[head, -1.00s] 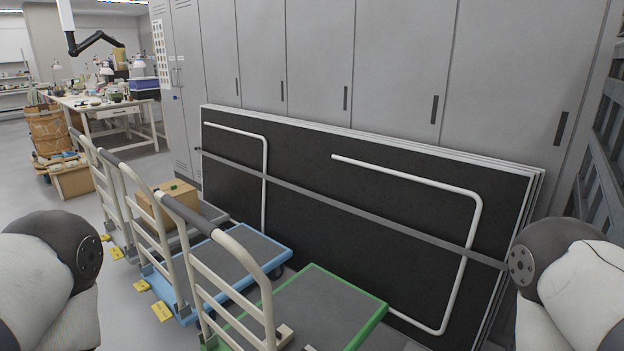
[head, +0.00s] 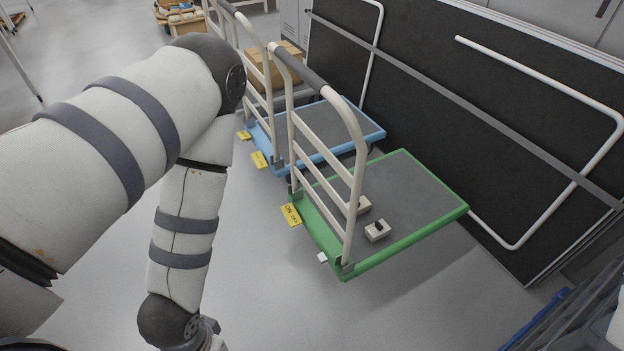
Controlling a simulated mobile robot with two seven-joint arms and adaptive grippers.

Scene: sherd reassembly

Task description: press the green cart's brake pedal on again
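The green cart (head: 414,236) stands right of centre, with a grey deck, a green rim and a cream push handle with a dark grip. Its yellow brake pedal (head: 291,215), lettered ON and OFF, sticks out low at the handle end, above the floor. I cannot tell whether it is pressed down. A small white tab (head: 322,258) sticks out at the same end, nearer me. My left arm reaches down on the left, apart from the cart and pedal. Its wrist is at the bottom edge, and its gripper fingers are out of frame. My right gripper is out of view.
Two small pale blocks (head: 376,231) lie on the green deck. A blue cart (head: 334,145) with yellow pedals stands just behind it, and a cart with a cardboard box (head: 283,70) beyond. Dark panels (head: 440,110) lean along the right. The floor before the pedal is clear.

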